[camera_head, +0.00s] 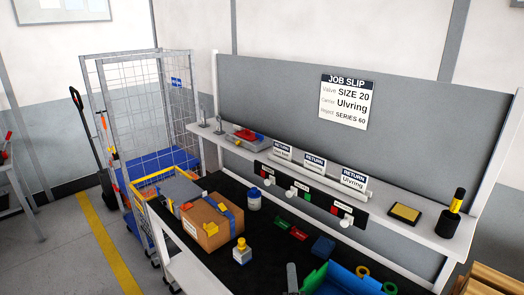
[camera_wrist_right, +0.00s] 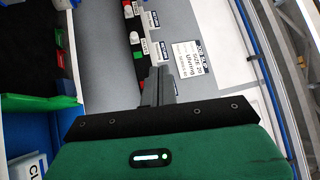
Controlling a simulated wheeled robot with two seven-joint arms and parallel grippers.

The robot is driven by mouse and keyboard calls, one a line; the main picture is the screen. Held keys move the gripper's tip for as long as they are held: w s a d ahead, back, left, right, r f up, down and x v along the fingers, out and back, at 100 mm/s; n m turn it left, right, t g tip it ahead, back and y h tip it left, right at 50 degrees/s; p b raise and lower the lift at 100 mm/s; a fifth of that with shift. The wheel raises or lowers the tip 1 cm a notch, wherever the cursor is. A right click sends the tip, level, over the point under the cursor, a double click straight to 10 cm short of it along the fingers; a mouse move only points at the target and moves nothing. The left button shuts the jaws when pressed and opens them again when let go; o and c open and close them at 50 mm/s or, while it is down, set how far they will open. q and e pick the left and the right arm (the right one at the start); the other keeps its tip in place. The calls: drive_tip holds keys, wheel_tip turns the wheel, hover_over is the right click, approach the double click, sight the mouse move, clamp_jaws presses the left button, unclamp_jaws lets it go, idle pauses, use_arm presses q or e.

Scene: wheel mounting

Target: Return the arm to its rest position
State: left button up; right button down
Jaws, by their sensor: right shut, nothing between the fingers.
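My right gripper (camera_wrist_right: 158,86) shows in the right wrist view, its dark grey fingers together and empty beyond the green wrist housing (camera_wrist_right: 170,155). In the head view, only a small grey part that looks like its fingertips (camera_head: 292,278) shows at the bottom edge, beside a blue bin (camera_head: 340,282). The rest of the right arm is out of the head view. My left gripper is in neither view.
A shelf (camera_head: 395,222) with RETURN signs runs behind. A wire cage trolley (camera_head: 135,110) stands left.

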drive_tip(key=s+f+n+g+y, duration=0.45)
drive_tip(key=s+n, duration=0.25)
drive_tip(key=n, duration=0.2)
drive_tip(key=s+f+n+g+y, duration=0.4)
drive_tip(key=s+n+g, duration=0.15)
drive_tip(key=n, duration=0.35)
drive_tip(key=s+d+f+g+h, duration=0.4)
drive_tip(key=s+d, duration=0.4)
drive_tip(key=s+d+f+g+h, duration=0.4)
drive_tip(key=s+d+h, duration=0.1)
drive_tip(key=s+d, duration=0.25)
wheel_tip(320, 180, down, 31)
drive_tip(key=n, duration=0.1)
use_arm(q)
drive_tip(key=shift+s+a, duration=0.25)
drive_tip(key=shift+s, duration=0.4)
use_arm(e)
drive_tip(key=s+d+f+g, duration=0.1)
drive_tip(key=s+f, duration=0.8)
drive_tip(key=f, duration=0.1)
drive_tip(key=s+d+f+g, duration=0.1)
drive_tip(key=s+d+f, duration=0.1)
drive_tip(key=s+f, duration=0.8)
drive_tip(key=shift+d, duration=0.3)
